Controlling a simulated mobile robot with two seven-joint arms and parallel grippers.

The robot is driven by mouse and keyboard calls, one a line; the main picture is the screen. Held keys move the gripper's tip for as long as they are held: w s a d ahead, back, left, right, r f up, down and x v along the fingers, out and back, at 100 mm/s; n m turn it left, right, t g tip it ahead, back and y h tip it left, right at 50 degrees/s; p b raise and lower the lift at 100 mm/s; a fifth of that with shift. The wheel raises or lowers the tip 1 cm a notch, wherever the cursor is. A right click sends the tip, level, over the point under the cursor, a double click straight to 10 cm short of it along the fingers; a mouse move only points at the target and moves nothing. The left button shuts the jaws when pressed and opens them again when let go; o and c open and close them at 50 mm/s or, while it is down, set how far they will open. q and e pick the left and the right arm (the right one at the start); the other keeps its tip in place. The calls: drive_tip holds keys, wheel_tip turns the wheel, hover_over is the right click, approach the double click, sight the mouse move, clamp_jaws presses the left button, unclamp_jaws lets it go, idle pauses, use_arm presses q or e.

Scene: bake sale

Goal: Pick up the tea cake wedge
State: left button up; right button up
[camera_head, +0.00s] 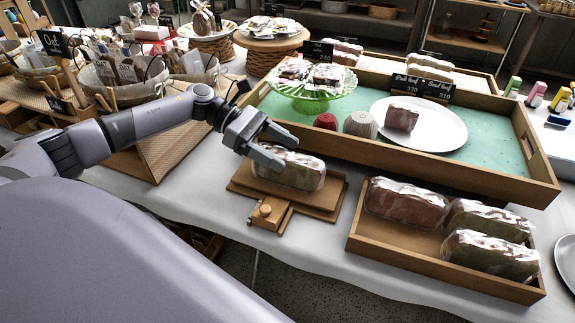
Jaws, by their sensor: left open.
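My left gripper (284,152) is open, its fingers over the far-left part of a clear-wrapped loaf-shaped cake (302,173) and partly hiding it. I cannot tell whether they touch the wrapping. The wrapped cake lies on a wooden board (328,197) with a small knobbed block at its front. A brown cake piece (402,118) sits on a white plate (448,130) in the large tray. Nothing is clearly marked as the tea cake wedge, and I cannot tell which piece it is. My right gripper is not in view.
A low wooden tray (358,242) holds several wrapped loaves at front right. The large green-lined tray (480,168) behind holds a green cake stand (309,98) and two small cups. Baskets (125,75) crowd the back left. White tablecloth is free around the board.

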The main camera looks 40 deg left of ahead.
use_arm(q)
drive_tip(key=shift+d+f, duration=0.1)
drive_tip(key=shift+d, duration=0.1)
drive_tip(key=c, duration=0.7)
drive_tip(key=shift+c, duration=0.2)
wheel_tip(320, 180, up, 20)
drive_tip(key=p, duration=0.1)
